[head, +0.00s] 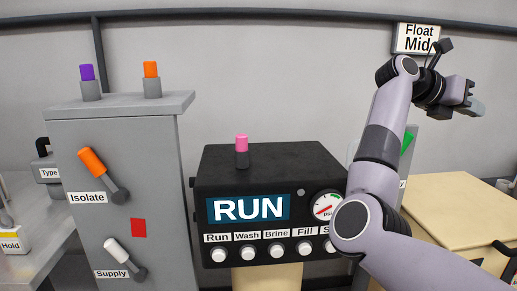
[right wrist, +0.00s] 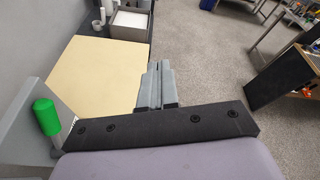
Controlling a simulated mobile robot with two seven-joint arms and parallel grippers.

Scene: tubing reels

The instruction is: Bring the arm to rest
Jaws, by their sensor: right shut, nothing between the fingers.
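My right arm rises from the lower right of the head view, in front of the right end of the black control box (head: 268,165). My right gripper (head: 477,107) is at the upper right, raised above the pale tabletop and pointing right. In the right wrist view its fingers (right wrist: 157,85) are together with nothing between them. It touches nothing that I can see. My left gripper does not show.
The box's display reads RUN, with a row of white buttons below. A grey cabinet (head: 120,170) with an orange Isolate lever (head: 93,160) and a white Supply lever (head: 117,250) stands left. A green handle (right wrist: 46,116) is near my right wrist. Floor (right wrist: 210,50) lies beyond the pale top (right wrist: 95,75).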

